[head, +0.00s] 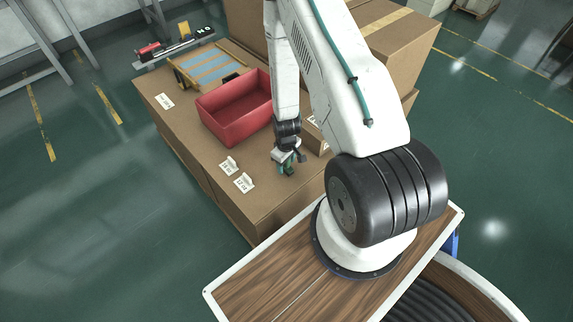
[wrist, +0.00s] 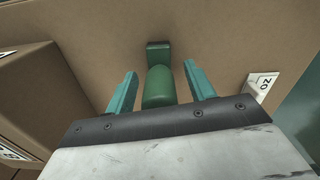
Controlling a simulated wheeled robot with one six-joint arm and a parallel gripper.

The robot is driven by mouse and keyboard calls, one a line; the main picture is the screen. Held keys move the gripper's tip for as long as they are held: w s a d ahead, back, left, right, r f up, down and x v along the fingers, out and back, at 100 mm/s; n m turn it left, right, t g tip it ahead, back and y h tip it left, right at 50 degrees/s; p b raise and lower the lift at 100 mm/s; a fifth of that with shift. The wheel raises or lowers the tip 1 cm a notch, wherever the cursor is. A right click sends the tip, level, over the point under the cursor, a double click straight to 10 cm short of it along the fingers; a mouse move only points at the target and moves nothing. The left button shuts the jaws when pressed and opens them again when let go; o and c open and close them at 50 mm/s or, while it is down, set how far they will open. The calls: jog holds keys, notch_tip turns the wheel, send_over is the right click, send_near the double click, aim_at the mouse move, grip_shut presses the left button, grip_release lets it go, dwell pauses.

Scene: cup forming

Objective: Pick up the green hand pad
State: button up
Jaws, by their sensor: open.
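The green hand pad (wrist: 159,88) lies on the brown cardboard box top in the wrist view. It has a rounded green body and a darker flat end piece at the far side. My gripper (wrist: 160,88) is open, with one teal finger on each side of the pad and gaps visible between them. I cannot tell how far the fingers are above the box. In the head view my gripper (head: 287,165) is low over the box top, and the pad is mostly hidden by it.
A red bin (head: 232,112) stands behind my gripper on the box top (head: 190,140). A wooden frame with blue strips (head: 212,68) lies farther back. Larger cardboard boxes (head: 395,45) rise at the right. White labels (head: 243,183) lie near the front edge.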

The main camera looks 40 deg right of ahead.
jog(key=shift+f, duration=0.45)
jog(key=c, duration=1.1)
jog(key=shift+c, duration=0.2)
jog(key=shift+r, duration=0.2)
jog(key=shift+r, duration=0.65)
notch_tip(320, 180, up, 2)
jog(key=shift+r, duration=0.1)
jog(key=s+a, duration=0.3)
jog(key=s, duration=0.4)
jog(key=s+a+r, duration=0.1)
jog(key=s+a, duration=0.3)
jog(key=s, duration=0.3)
jog(key=shift+a, duration=0.25)
